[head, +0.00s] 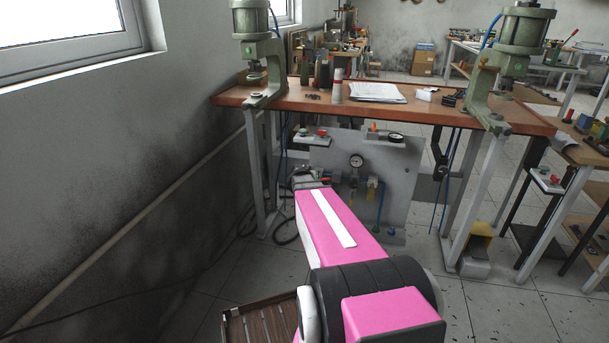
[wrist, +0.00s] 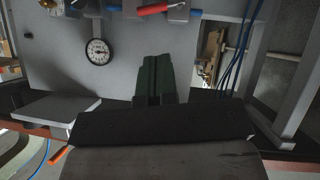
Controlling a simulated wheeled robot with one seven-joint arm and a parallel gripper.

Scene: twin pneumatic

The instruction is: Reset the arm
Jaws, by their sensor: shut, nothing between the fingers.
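My arm, pink with a white stripe, reaches forward and slightly left from the bottom of the head view. Its end points at the grey panel (head: 335,160) below the workbench. My gripper shows in the wrist view (wrist: 155,62) as two dark green fingers lying side by side, shut with nothing between them. The fingers are in front of the grey panel, which also shows in the wrist view (wrist: 130,35). In the head view the gripper is small and partly hidden by my own arm. I see no contact with the panel, but the exact gap is unclear.
The panel carries a round pressure gauge (head: 356,161) and blue fittings. Above is the brown workbench (head: 300,97) with two green pneumatic presses (head: 262,65) (head: 495,70). A yellow foot pedal (head: 477,245) stands right. A slatted wooden platform (head: 262,322) lies bottom left. A wall closes the left side.

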